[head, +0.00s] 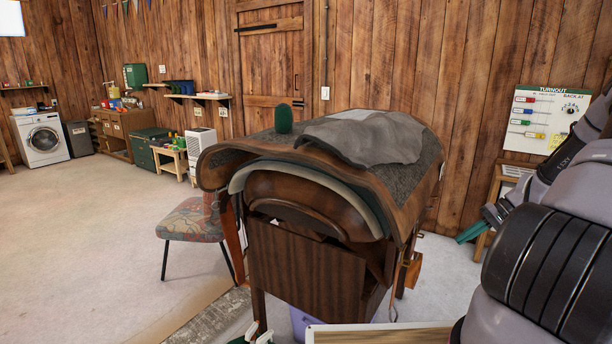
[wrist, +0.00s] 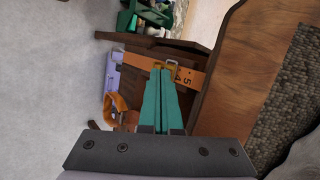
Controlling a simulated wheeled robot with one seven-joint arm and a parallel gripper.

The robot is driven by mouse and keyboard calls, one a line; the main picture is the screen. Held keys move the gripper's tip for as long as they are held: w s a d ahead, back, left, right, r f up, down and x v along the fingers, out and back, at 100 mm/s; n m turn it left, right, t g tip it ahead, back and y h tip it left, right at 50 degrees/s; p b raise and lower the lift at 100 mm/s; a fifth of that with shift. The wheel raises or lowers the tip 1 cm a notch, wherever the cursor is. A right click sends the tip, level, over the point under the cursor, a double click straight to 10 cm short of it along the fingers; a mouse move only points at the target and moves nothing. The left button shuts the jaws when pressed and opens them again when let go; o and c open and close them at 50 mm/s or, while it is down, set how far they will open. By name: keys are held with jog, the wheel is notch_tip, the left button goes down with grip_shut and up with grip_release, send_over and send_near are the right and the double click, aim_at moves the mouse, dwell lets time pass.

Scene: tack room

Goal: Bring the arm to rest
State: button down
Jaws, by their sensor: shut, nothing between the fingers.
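My gripper (head: 466,236) is at the right of the head view, beside the right side of the saddle-like covered desk (head: 305,283), in front of the wooden wall. Its teal fingers also show in the wrist view (wrist: 165,75), pressed together with nothing between them. My grey and black arm fills the right edge of the head view and hides part of the wall behind it. In the wrist view, an orange strap (wrist: 190,76) with numbers and a buckle lies beyond the fingertips; I cannot tell whether they touch.
A turnout board (head: 540,120) hangs on the wall. A pale board edge (head: 380,335) is at the bottom. The left floor is clear.

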jog(key=s+a+r+h, duration=0.15)
jog(key=a+r, duration=0.25)
jog(key=r, duration=0.5)
jog(key=s+a+r+h, duration=0.1)
jog(key=a+r+h, duration=0.2)
jog(key=a+r, duration=0.35)
jog(key=s+a+r+h, duration=0.2)
jog(key=a+r, duration=0.1)
jog(key=r, duration=0.7)
jog(key=s+a+r+t, duration=0.2)
jog(key=s+a+r, duration=0.3)
jog(key=s+r, duration=0.2)
jog(key=s+a+r+t, duration=0.3)
jog(key=s+a+r, duration=0.2)
jog(key=s, duration=0.5)
notch_tip(320, 180, up, 2)
jog(key=shift+r+t, duration=0.1)
jog(key=shift+t, duration=0.2)
jog(key=shift+s, duration=0.1)
